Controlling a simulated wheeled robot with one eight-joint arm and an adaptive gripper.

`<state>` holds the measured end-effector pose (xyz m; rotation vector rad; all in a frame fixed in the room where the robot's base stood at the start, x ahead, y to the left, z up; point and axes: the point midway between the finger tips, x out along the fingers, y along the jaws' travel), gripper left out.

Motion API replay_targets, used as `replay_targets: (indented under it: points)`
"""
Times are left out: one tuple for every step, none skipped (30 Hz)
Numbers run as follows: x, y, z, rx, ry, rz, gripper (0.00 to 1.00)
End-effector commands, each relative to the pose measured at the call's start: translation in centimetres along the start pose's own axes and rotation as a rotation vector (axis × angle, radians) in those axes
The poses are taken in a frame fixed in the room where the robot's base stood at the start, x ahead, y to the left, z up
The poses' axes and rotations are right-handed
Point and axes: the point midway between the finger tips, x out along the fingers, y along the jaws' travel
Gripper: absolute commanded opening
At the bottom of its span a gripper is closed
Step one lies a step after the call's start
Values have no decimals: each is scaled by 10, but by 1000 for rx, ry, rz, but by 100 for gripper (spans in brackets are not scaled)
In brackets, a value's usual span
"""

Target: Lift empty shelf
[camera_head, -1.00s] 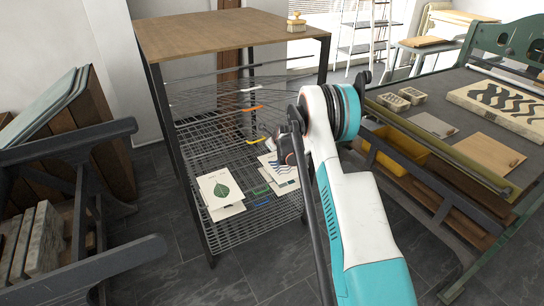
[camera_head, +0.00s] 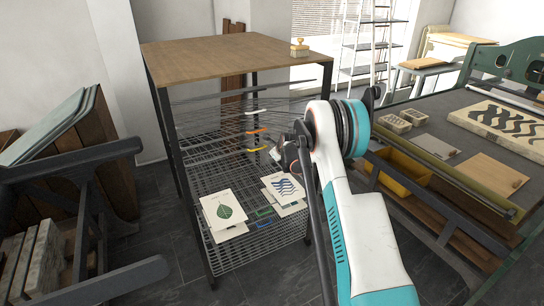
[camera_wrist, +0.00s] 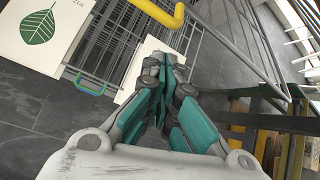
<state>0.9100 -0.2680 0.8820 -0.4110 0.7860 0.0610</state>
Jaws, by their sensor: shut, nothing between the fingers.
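The rack (camera_head: 158,92) has a wooden top, dark legs and several wire shelves. A bare wire shelf with a yellow handle (camera_head: 258,149) sits just below the orange-handled one; the yellow handle also crosses the top of the wrist view (camera_wrist: 150,10). My gripper (camera_wrist: 168,62) is shut and empty, close to the yellow-handled shelf at the rack's front right. Whether it touches that shelf is unclear. In the head view my wrist hides part of the gripper. Upper shelves carry a white handle (camera_head: 254,112) and an orange handle (camera_head: 256,131).
Leaf prints (camera_head: 224,209) and wave prints (camera_head: 284,187) lie on low shelves with green and blue handles. A wooden stamp (camera_head: 299,48) stands on top. A press table (camera_head: 440,97) is close on the right, a dark wooden frame (camera_head: 75,160) on the left.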

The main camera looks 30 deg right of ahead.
Motion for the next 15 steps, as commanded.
replay_targets:
  points:
    - [6, -1, -11, 2, 0, 0, 0]
    - [8, -2, -16, 2, 0, 1, 0]
    - [10, -4, -24, 1, 0, 1, 0]
    - [11, -5, -28, -1, 0, 1, 0]
    - [-2, -6, -21, -2, -1, 2, 0]
    - [-12, -6, -18, -2, -1, 2, 0]
    - [-18, -6, -17, -2, -1, 2, 0]
    - [-24, -7, -17, -2, -1, 2, 0]
    - [-33, -7, -15, -1, -1, 2, 0]
    - [-38, -8, -15, -1, -1, 2, 0]
    - [-45, -8, -14, -1, -1, 2, 0]
    - [-52, -8, -13, -1, -1, 2, 0]
    - [-57, -8, -12, -1, -1, 2, 0]
    - [-63, -8, -12, -1, -1, 2, 0]
    - [-69, -8, -12, -1, -1, 2, 0]
